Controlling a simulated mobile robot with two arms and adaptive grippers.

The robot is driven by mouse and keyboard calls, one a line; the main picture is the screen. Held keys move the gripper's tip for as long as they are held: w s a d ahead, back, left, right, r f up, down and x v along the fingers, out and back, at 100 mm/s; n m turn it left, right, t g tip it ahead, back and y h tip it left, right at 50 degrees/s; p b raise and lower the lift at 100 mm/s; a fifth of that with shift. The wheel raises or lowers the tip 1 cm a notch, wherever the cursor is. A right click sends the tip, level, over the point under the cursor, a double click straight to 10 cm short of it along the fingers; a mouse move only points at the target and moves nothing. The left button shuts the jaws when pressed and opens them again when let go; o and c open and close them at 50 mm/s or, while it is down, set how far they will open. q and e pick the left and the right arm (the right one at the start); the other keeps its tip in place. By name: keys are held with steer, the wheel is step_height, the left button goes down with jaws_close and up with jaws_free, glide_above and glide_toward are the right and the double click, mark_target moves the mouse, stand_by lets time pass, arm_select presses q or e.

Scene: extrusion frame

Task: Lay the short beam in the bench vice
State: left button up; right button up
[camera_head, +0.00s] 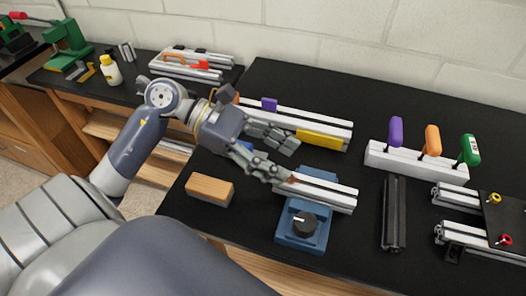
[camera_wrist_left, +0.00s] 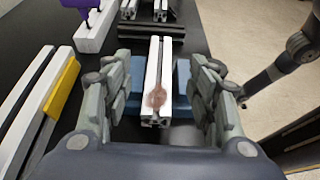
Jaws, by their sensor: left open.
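The short beam (camera_head: 322,194) is a white slotted profile with a reddish-brown mark near its end. It lies across the blue bench vice (camera_head: 297,236), which has a dark knob on its front. In the left wrist view the beam (camera_wrist_left: 160,72) lies between the two blue jaws of the vice (camera_wrist_left: 182,82). My left gripper (camera_head: 277,157) is open at the beam's left end. In the left wrist view its fingers (camera_wrist_left: 159,98) stand on either side of the beam, with gaps. What looks like part of my right arm shows at the right of that view; its fingers cannot be made out.
A long white beam with a yellow block (camera_head: 320,139) lies behind the vice. A wooden block (camera_head: 210,190) is at the left front. A dark profile (camera_head: 394,215) lies right of the vice. A white rack with coloured handles (camera_head: 413,164) stands at the back right.

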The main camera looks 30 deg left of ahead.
arm_select(q)
steer(key=shift+b+v, duration=0.35)
steer(key=shift+v, duration=1.35)
arm_select(e)
steer(key=shift+f, duration=0.55)
steer(key=shift+a, duration=0.1)
